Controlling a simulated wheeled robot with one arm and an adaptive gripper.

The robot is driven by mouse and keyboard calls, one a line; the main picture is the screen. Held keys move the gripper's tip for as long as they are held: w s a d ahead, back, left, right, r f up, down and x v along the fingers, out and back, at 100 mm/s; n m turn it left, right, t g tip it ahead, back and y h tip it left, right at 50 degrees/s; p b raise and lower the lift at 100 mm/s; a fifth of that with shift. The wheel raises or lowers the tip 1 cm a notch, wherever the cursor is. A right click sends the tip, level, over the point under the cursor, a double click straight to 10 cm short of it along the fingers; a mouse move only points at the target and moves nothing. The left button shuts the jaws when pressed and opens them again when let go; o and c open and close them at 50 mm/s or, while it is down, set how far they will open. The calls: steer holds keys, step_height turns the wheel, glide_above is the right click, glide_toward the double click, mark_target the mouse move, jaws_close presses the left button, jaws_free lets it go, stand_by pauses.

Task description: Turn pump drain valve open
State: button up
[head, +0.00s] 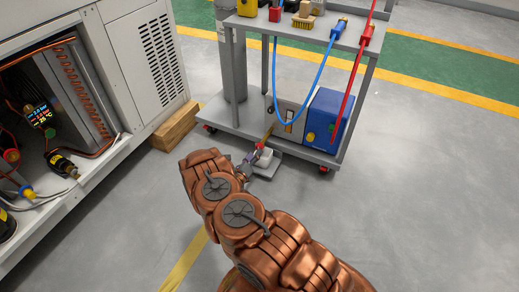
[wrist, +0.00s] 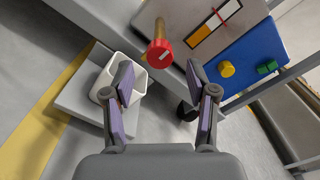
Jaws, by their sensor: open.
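The pump drain valve shows in the wrist view as a round red knob (wrist: 160,53) on a brass stem (wrist: 159,28), with a pale mark on its face. The stem comes out of the grey pump unit on the cart. The knob also shows in the head view (head: 263,155), small and close to the gripper. My gripper (wrist: 164,90) is open. In the wrist view its two purple-padded fingers stand apart on either side below the knob, with nothing between them. It is small in the head view (head: 254,160), at the end of my copper arm.
A white open container (wrist: 138,82) sits on a grey platform (wrist: 80,106) left of the gripper. A blue box (head: 325,120) stands on the cart's lower shelf. Blue (head: 319,78) and red (head: 350,88) hoses hang in front. A wooden block (head: 175,127) lies left.

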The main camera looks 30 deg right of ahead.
mark_target(259, 147)
steer(key=b+x, duration=0.1)
steer(key=x, duration=0.4)
steer(key=shift+w+d, duration=0.15)
steer(key=shift+d, duration=0.15)
jaws_close()
